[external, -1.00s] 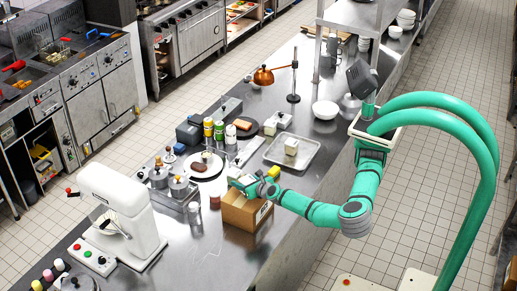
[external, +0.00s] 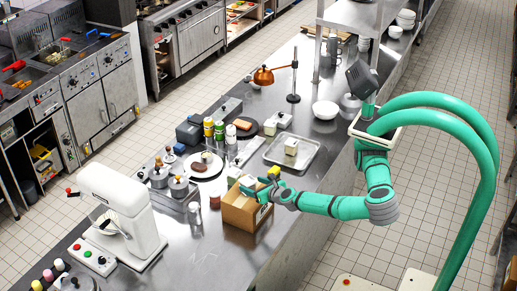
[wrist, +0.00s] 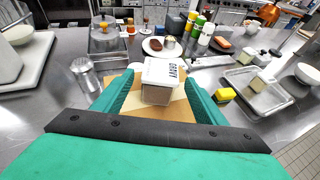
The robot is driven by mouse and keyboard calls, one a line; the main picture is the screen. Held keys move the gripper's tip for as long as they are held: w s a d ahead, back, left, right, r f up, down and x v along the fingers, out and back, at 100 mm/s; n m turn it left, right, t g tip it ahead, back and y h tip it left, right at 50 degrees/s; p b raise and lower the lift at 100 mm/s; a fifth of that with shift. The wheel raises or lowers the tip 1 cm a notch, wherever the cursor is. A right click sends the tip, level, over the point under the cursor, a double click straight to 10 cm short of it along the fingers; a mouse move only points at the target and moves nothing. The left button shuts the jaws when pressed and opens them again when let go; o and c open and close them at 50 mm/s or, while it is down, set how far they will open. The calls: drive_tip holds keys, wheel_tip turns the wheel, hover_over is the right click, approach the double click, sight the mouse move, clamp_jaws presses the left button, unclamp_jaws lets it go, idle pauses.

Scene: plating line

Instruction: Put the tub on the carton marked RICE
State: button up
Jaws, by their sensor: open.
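The tub (wrist: 160,92), a squarish clear container with a white lid and partly readable dark lettering, stands on the brown cardboard carton (wrist: 182,112) in the wrist view. In the external view the carton (external: 240,212) sits near the counter's edge; a pale label shows on its side, too small to read. The white tub (external: 247,181) shows on its top. My gripper (external: 258,190) is at the carton's top. Its teal fingers are open on either side of the tub, with visible gaps.
A metal tray (external: 276,158) holding another pale tub (external: 291,146) lies beyond the carton. A yellow sponge-like block (external: 274,171) is between them. A plate (external: 211,170), metal pots (external: 179,187) and a white mixer (external: 122,205) stand on the left side of the counter.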

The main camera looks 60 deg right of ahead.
drive_tip(key=shift+v, duration=1.85)
